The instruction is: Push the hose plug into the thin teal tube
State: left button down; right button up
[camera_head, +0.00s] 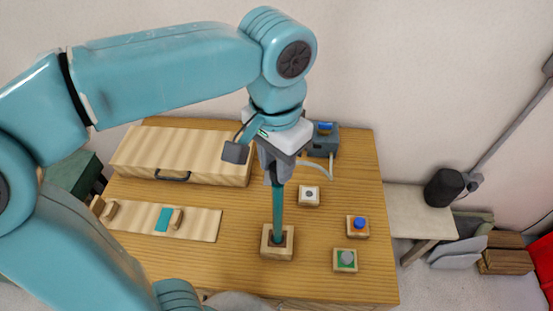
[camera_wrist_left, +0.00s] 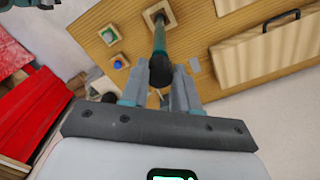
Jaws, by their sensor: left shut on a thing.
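The thin teal tube (camera_head: 279,212) stands about upright in a square wooden block (camera_head: 288,250) with a dark socket. My left gripper (camera_head: 277,180) points down and is shut on the tube's upper part. In the left wrist view, the tube (camera_wrist_left: 159,40) runs from its block up to a dark round end (camera_wrist_left: 160,71) between the fingers. Whether that end is an opening or a cap is unclear. A pale hose (camera_head: 331,170) curves beside the gripper, near a grey-blue box (camera_head: 324,141). I cannot make out the hose plug. My right gripper is not in view.
A wooden case (camera_head: 180,155) and a board with a teal piece (camera_head: 195,222) lie left. Bare tabletop lies between.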

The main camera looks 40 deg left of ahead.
pick_arm(q)
jog(key=shift+f+b, duration=0.85)
jog(key=shift+f, duration=0.25)
dwell(0.5)
jog(key=shift+s+f, duration=0.1)
jog(key=c, duration=1.1)
grip_release()
jog(key=shift+w+f, duration=0.1)
jog(key=shift+w, duration=0.1)
